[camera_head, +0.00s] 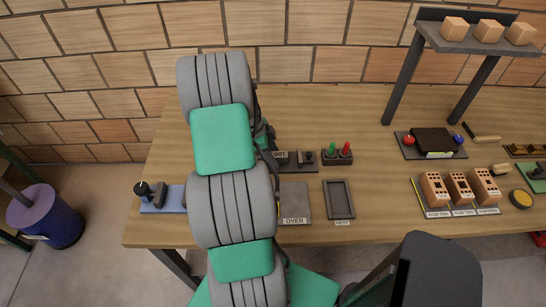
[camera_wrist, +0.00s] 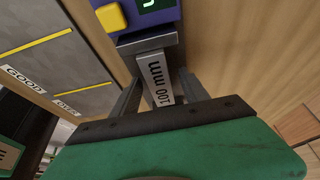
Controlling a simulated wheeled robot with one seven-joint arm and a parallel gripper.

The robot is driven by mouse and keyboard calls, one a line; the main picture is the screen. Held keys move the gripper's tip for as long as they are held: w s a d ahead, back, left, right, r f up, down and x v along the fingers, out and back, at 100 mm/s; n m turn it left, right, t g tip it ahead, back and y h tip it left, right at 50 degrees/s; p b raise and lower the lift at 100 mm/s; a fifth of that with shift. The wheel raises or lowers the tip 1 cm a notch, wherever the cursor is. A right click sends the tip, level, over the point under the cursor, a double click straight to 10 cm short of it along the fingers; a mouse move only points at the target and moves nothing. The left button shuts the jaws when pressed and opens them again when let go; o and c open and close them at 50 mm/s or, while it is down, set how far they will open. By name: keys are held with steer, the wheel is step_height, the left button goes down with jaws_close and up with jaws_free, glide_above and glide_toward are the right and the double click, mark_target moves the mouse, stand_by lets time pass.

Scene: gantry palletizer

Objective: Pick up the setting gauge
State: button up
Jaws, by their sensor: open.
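The setting gauge (camera_wrist: 157,78) is a light grey bar marked "100 mm", seen in the wrist view. Its far end meets or lies close to a dark grey crosspiece (camera_wrist: 147,43) in front of a purple device (camera_wrist: 150,17) with a yellow button and a lit display. My gripper (camera_wrist: 160,84) is open, with one finger on each side of the gauge. Whether either finger touches it I cannot tell. In the head view my arm hides the gauge and the gripper's fingers.
The wooden table (camera_head: 370,110) carries a grey "OVER" plate (camera_head: 294,200), an empty "REST" tray (camera_head: 340,199) and a red-and-green button box (camera_head: 337,155). A blue-grey fixture (camera_head: 160,197) stands at the left. Brick samples (camera_head: 460,188) and a raised shelf (camera_head: 455,39) are at the right.

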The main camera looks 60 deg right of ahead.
steer(key=shift+f+b, duration=0.3)
steer(key=shift+b, duration=0.2)
steer(key=shift+c, duration=0.4)
jaws_close()
stand_by(0.4)
steer(key=shift+r, duration=0.1)
